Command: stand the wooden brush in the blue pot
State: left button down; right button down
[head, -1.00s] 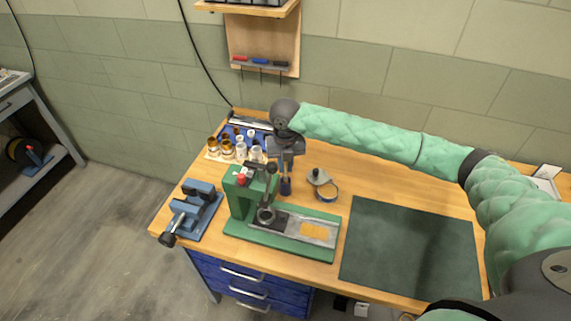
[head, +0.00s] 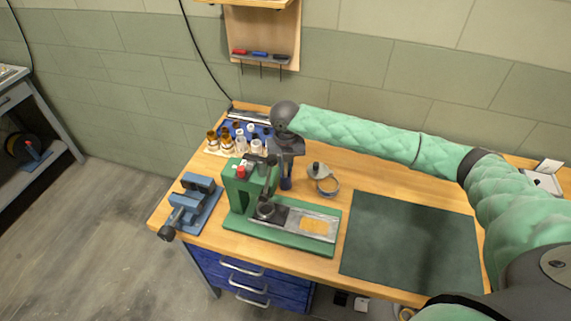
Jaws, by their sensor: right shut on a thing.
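My right gripper (head: 286,166) hangs above the bench behind the green press, pointing down. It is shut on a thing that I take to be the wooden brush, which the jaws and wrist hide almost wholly. A small dark-blue upright shape (head: 286,184), which looks like the blue pot, shows directly below the jaws, just behind the press. Whether the brush is inside it or above it I cannot tell. My left gripper is out of view.
The green press (head: 280,235) stands close in front of the jaws. Several bottles (head: 227,143) stand at the back left. A round metal part (head: 326,182) lies to the right. A blue vise (head: 192,208) is at the left edge. The dark green mat (head: 410,245) is bare.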

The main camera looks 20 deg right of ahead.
jog(key=c, duration=1.6)
grip_release()
jog(key=o, duration=0.3)
jog(key=shift+r, duration=0.2)
jog(key=shift+r+b, duration=0.3)
jog(key=shift+b, duration=0.05)
jog(key=shift+r+b, duration=0.3)
jog(key=shift+r, duration=0.3)
notch_tip(320, 180, up, 4)
jog(key=shift+f+b, duration=0.1)
jog(key=shift+b, duration=0.6)
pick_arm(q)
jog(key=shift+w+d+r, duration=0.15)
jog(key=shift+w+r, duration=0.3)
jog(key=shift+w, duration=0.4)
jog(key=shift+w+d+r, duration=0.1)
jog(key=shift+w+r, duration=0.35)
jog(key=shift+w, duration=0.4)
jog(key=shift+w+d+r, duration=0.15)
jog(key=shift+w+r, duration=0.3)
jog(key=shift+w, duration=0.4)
pick_arm(e)
jog(key=shift+r, duration=0.95)
